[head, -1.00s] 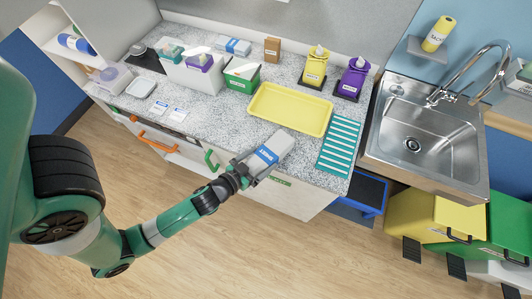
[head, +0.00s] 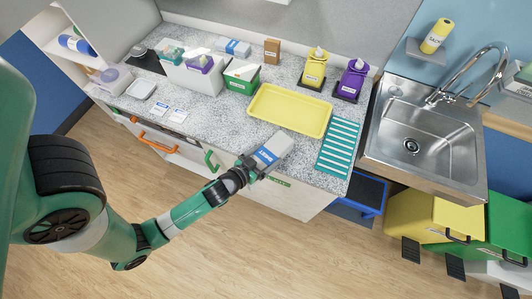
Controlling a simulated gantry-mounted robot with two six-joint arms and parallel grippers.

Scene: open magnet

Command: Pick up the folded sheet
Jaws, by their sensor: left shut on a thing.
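The folded sheet (head: 279,143) is a grey-white bundle with a blue label band. It is at the front edge of the speckled counter (head: 205,118), below the yellow tray. My left gripper (head: 257,164) reaches in from the lower left and is shut on the near end of the folded sheet. The fingertips are partly hidden by the wrist and the sheet. I cannot tell whether the sheet is clear of the counter. My right gripper is not in view.
A yellow tray (head: 290,110) lies just behind the sheet, and a teal striped mat (head: 339,147) lies to its right. Pump bottles, a green box (head: 241,77) and a white bin stand at the back. A sink (head: 415,135) is at the right.

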